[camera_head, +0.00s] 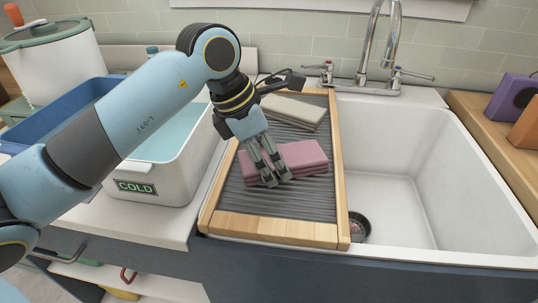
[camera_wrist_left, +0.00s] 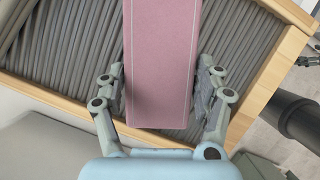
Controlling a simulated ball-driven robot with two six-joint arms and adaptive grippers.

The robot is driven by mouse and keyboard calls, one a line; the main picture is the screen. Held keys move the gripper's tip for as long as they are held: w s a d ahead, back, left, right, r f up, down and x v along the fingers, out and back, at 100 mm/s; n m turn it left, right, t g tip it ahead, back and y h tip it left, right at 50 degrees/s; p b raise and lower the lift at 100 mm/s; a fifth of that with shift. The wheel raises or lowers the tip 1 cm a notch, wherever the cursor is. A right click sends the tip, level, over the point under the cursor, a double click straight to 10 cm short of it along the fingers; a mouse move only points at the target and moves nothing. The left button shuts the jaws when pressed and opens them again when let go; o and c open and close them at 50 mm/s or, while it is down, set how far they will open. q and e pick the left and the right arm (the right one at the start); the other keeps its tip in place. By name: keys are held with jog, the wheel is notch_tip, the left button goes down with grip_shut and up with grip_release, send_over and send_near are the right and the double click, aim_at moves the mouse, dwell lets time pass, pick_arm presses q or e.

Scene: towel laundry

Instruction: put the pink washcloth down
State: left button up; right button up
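The pink washcloth (camera_head: 303,158) is folded into a thick pad and lies on the ribbed grey board (camera_head: 240,207), towards its front. My left gripper (camera_head: 278,181) is at it, pointing down, with both fingers overlapping it in the head view. In the left wrist view the washcloth (camera_wrist_left: 160,60) runs between the spread fingers of the gripper (camera_wrist_left: 161,90), one at each long side. A narrow gap seems to show at the right finger; contact at the left one is unclear. My right gripper is not in view.
A folded beige cloth (camera_head: 294,111) lies at the back of the wood-framed board. The white sink basin (camera_head: 385,205) is to the right, with a tap behind. The white tub marked COLD (camera_head: 172,180) holds water at left. The front of the board is bare.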

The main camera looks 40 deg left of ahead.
pick_arm(q)
jog(key=o, duration=0.4)
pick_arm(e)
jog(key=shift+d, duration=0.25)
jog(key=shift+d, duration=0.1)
pick_arm(q)
jog(key=shift+r, duration=0.25)
jog(key=v, duration=1.1)
jog(key=shift+s+r, duration=0.15)
jog(key=shift+r, duration=0.2)
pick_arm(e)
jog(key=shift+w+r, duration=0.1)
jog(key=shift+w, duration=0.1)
pick_arm(q)
jog(key=shift+a+f, duration=0.1)
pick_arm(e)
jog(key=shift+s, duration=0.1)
